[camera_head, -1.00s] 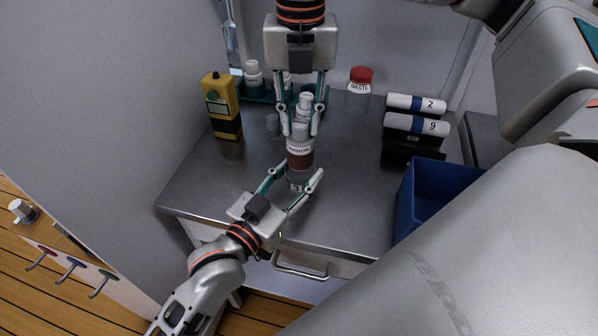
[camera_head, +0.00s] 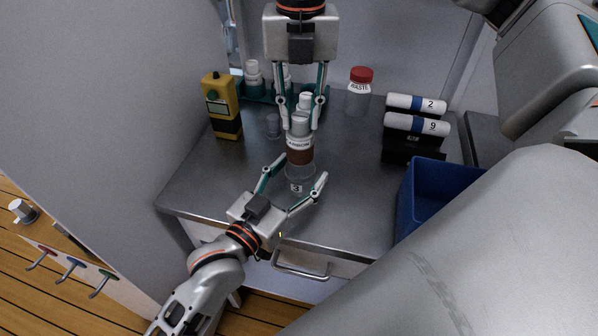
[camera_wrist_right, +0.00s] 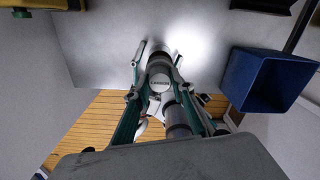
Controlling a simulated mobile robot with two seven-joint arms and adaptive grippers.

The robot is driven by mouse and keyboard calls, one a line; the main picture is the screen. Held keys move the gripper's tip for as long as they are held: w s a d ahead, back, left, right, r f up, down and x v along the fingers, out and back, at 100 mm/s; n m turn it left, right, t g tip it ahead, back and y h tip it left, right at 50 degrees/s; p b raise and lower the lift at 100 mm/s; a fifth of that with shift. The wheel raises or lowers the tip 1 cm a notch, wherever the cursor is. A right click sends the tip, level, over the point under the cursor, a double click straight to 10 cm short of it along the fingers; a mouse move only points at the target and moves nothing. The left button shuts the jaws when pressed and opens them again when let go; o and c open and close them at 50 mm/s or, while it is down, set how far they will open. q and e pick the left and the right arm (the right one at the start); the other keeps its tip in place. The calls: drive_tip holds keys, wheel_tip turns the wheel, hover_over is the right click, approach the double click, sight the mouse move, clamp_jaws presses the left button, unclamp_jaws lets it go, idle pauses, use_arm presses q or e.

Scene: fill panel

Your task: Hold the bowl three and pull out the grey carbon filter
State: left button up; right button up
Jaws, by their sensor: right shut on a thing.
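Bowl three (camera_head: 297,188), a clear cup with a "3" label, stands upright on the metal counter. The carbon filter (camera_head: 299,144), with a grey top, pale lettered label and brown band, is directly above it; its lower end is at the bowl's mouth, and I cannot tell whether it is fully clear. My right gripper (camera_head: 299,124) points down from above and is shut on the filter's top. In the right wrist view the filter's lettered end (camera_wrist_right: 160,83) shows between the fingers. My left gripper (camera_head: 302,168) is open, its fingers either side of the bowl, with a gap at the right finger.
A yellow device (camera_head: 222,107) and white bottles (camera_head: 253,75) stand at the back left. A red-capped waste jar (camera_head: 359,92) stands behind. Cartridges marked 2 (camera_head: 416,104) and 9 (camera_head: 417,125) lie on a black rack. A blue bin (camera_head: 432,190) is at right.

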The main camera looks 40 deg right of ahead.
use_arm(q)
drive_tip(key=v, duration=1.2)
drive_tip(key=shift+f, duration=0.1)
